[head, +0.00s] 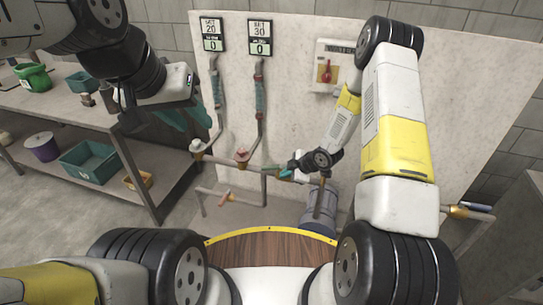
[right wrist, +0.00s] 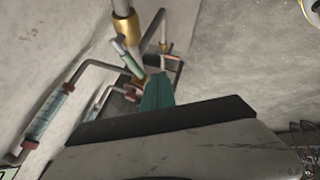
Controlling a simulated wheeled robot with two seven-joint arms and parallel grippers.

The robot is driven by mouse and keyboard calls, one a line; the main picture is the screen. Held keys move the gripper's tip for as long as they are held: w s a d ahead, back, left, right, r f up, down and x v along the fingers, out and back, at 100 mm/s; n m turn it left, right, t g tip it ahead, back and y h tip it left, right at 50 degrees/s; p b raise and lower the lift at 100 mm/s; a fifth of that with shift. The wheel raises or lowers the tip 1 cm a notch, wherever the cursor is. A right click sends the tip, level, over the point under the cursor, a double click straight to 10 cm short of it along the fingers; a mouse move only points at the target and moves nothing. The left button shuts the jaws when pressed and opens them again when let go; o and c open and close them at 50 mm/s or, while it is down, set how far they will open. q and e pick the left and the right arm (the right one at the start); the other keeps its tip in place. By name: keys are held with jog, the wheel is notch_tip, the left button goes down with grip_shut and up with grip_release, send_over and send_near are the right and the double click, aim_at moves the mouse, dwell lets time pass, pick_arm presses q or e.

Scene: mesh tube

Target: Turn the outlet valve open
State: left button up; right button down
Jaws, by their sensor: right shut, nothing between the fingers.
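My right gripper (head: 285,172) is low in front of the wall panel, at the pipe run; it is shut and empty. Its teal fingertips (right wrist: 158,92) show in the right wrist view close to a pale lever handle (right wrist: 128,57) on the piping; I cannot tell whether they touch. A brass fitting (right wrist: 122,28) is just above. A brass valve (head: 459,211) with a blue-and-white handle is at the far right. No label shows which valve is the outlet. My left gripper (head: 193,116), with teal fingers, hangs near the bench, apart from the valves; its opening is unclear.
Two displays (head: 212,35) (head: 260,38) and a box with a red switch (head: 325,72) are on the panel. A blue-grey drum (head: 318,208) stands below my right arm. A bench (head: 135,158) with bins is at left.

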aim_at(273, 168)
jog(key=w+a+f, duration=0.1)
jog(key=w+f, duration=0.1)
jog(key=w+a+f, duration=0.2)
jog(key=w, duration=0.1)
jog(key=w+a+f, duration=0.2)
jog(key=w, duration=0.1)
jog(key=shift+f, duration=0.1)
